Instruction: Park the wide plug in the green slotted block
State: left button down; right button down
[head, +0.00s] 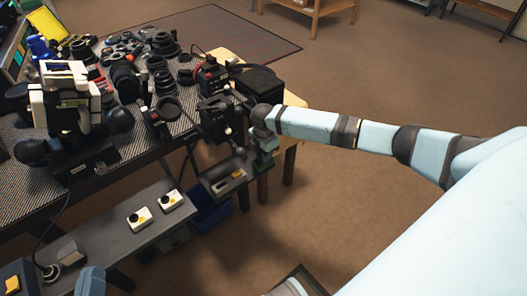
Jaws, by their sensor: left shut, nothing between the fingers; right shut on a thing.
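My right arm reaches in from the right across the bench's right end. Its gripper (238,151) is a dark shape low at the bench edge, above a small grey tray (207,186). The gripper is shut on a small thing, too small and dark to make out. My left gripper does not show clearly anywhere in this view.
The bench (20,133) is crowded with black lenses and camera parts. A white and black device (65,88) stands at its left. A lower grey shelf (110,236) holds two yellow-white button boxes (140,217). A blue bin (211,215) sits beneath. Floor at lower middle is open.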

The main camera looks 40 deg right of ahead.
pick_arm(q)
jog(key=shift+r, duration=0.2)
pick_arm(e)
jog(key=shift+f, duration=0.25)
dwell(0.4)
jog(key=c, duration=0.8)
grip_release()
jog(key=shift+c, duration=0.2)
notch_tip(320, 180, up, 4)
jog(key=shift+r+p, duration=0.1)
jog(key=shift+p, duration=0.75)
pick_arm(q)
jog(key=s+a+f+g+y+p, duration=0.1)
jog(key=a+f+g, duration=0.1)
jog(key=f, duration=0.4)
jog(key=s+a+f+g+y+p, duration=0.1)
jog(key=a+f+g+y, duration=0.1)
jog(key=f, duration=0.4)
jog(key=shift+s+a+f+g+y, duration=0.2)
jog(key=shift+s+a+g+y, duration=0.05)
jog(key=shift+s+g+y, duration=0.1)
pick_arm(e)
notch_tip(320, 180, up, 10)
jog(key=shift+f, duration=0.2)
